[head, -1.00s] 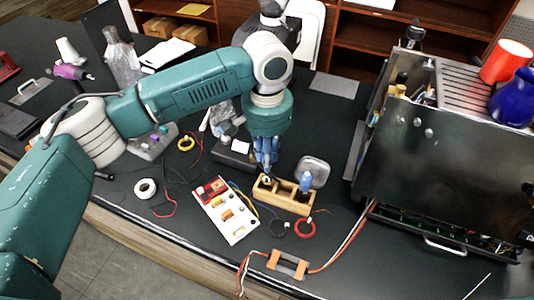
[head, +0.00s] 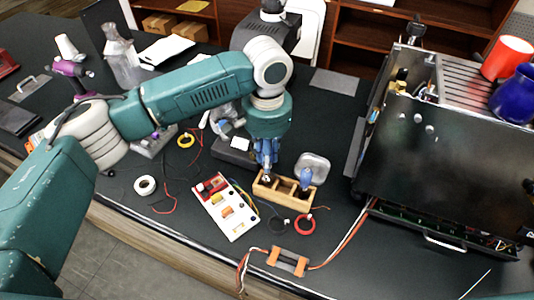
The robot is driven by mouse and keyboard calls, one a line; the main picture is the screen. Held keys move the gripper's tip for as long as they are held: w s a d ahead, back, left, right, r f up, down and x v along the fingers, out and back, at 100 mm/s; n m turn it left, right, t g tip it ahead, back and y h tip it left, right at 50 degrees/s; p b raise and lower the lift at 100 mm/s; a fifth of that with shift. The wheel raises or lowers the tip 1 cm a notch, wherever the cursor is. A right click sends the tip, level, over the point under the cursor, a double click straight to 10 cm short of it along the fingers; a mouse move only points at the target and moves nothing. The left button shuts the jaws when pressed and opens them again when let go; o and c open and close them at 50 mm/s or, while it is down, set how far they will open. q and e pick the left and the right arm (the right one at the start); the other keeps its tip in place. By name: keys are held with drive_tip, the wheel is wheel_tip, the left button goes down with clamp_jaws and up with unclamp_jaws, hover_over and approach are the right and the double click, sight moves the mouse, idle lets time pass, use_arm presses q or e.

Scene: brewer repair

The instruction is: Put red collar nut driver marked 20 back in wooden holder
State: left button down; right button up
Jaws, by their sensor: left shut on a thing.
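The wooden holder (head: 290,203) stands on the dark bench in the middle of the head view, with several compartments. My left gripper (head: 267,165) points down over the holder's left end and is shut on the nut driver. The fingers hide most of the driver, and its red collar and marking cannot be made out. A small dark and light tip (head: 266,178) shows below the fingers, at the left compartment; I cannot tell how deep it sits. Another driver with a blue handle (head: 306,178) stands upright in the holder's right compartment. My right gripper is not in view.
A white tray of coloured parts (head: 232,227) lies left of the holder. A red ring (head: 305,224) and an orange-ended block (head: 288,262) with wires lie in front. The large metal brewer (head: 440,160) stands at right. A clear round lid (head: 316,163) is behind the holder.

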use_arm(q)
drive_tip(key=shift+f, duration=1.65)
drive_tip(key=c, duration=1)
unclamp_jaws()
drive_tip(key=shift+c, duration=0.2)
wheel_tip(320, 180, up, 5)
drive_tip(key=p, duration=0.5)
drive_tip(key=shift+f, duration=0.1)
drive_tip(key=shift+r+p, duration=0.35)
drive_tip(key=shift+r, duration=0.75)
drive_tip(key=shift+s+f, duration=0.1)
